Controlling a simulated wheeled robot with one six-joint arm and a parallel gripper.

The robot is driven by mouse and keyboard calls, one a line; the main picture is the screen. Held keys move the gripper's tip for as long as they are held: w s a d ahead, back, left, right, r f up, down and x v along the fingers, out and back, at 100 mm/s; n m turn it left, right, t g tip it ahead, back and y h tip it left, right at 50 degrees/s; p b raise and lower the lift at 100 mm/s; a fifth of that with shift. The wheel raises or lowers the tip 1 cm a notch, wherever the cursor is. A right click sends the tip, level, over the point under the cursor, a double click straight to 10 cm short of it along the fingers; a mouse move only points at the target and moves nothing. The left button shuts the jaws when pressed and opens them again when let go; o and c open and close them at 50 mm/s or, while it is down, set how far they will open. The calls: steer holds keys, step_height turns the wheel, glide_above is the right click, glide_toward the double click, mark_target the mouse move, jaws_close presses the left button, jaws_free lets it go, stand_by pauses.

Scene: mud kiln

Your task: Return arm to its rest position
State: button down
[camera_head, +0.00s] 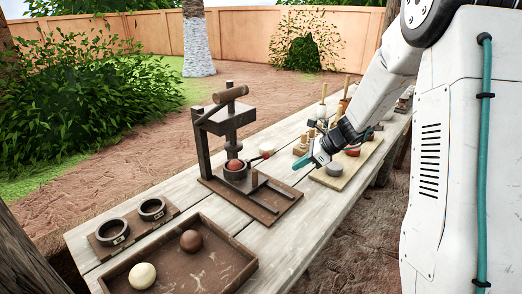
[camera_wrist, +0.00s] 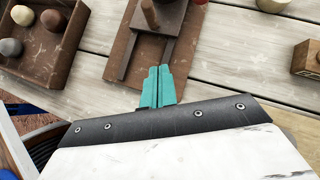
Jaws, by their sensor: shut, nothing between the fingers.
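My arm comes down from the upper right in the head view. My gripper (camera_head: 306,164) is over the table, to the right of the dark press. Its teal fingers (camera_wrist: 157,87) are together and empty in the wrist view, where they overlap the edge of the press's wooden base. I cannot tell how high my fingers are above the table.
A plank table (camera_head: 330,204) runs from lower left to upper right. A brown tray (camera_head: 215,232) with a cream ball (camera_head: 142,275) and a brown ball (camera_head: 191,241) is in front. Two dark rings (camera_head: 112,232) stand on a board.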

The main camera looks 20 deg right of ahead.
steer(key=s+a+r+n+g+h, duration=0.1)
steer(key=s+a+r+n+h, duration=0.1)
steer(key=s+r+n, duration=0.3)
steer(key=s+a+r+n+g+h, duration=0.1)
steer(key=s+a+r+n+h, duration=0.2)
steer(key=s+n, duration=0.8)
steer(key=s+a+r+n+g+h, duration=0.1)
steer(key=s+a+r+n, duration=0.3)
steer(key=s, duration=1.5)
steer(key=shift+s+a+r+n+g+h, duration=0.15)
steer(key=shift+s+r+n+g+h, duration=0.4)
steer(key=shift+r+n, duration=1.5)
